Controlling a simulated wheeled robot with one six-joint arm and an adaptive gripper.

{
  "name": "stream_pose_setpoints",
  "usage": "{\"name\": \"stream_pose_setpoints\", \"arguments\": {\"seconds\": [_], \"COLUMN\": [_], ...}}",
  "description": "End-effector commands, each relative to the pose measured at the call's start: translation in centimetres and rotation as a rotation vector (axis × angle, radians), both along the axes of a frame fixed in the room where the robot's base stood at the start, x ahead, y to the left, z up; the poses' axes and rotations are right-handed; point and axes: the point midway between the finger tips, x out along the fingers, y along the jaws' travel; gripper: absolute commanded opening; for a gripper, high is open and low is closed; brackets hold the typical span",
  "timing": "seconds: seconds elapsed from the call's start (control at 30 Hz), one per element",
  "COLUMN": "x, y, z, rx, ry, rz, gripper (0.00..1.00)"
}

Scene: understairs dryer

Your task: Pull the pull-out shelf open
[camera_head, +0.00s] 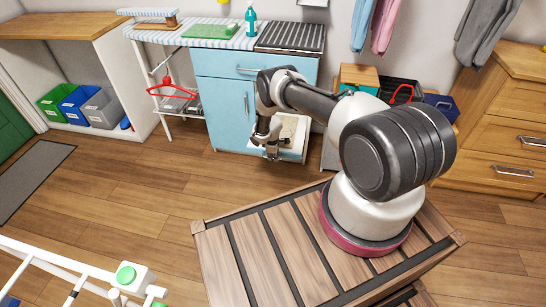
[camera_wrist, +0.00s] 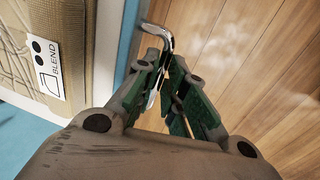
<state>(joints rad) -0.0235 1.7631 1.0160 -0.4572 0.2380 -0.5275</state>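The pull-out shelf (camera_head: 292,155) is low in the light blue cabinet (camera_head: 222,98), with a pale load inside its blue-edged frame. In the wrist view, its blue front edge (camera_wrist: 127,45) runs beside a tan box with a "BLEND" label. A curved metal handle (camera_wrist: 160,35) stands out from this edge and passes between my fingers. My gripper (camera_wrist: 168,68) has its fingertips close together on the handle. In the head view, my gripper (camera_head: 271,152) points down in front of the shelf and partly hides it; the handle cannot be made out there.
The wooden floor (camera_head: 150,185) in front of the cabinet is clear. A red hanger (camera_head: 172,90) hangs on the left. Coloured bins (camera_head: 78,101) stand farther left. A wooden drawer unit (camera_head: 495,150) stands at the right. A white rack (camera_head: 70,265) is at the near left.

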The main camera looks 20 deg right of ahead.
Motion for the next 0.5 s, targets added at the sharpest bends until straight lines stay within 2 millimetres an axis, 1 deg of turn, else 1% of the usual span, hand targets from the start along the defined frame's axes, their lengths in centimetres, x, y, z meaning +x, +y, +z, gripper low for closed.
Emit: {"name": "stream_pose_setpoints", "arguments": {"seconds": [0.03, 0.07, 0.1, 0.37, 0.5], "x": [-0.09, -0.07, -0.05, 0.04, 0.09], "y": [-0.03, -0.02, 0.0, 0.04, 0.05], "z": [-0.06, -0.06, -0.05, 0.03, 0.75], "rx": [0.0, 0.001, 0.001, 0.0, -0.001], "ry": [0.001, 0.001, 0.001, -0.001, -0.003], "rz": [0.0, 0.0, 0.0, 0.001, 0.001], "gripper": [0.25, 0.3, 0.32, 0.32, 0.32]}}
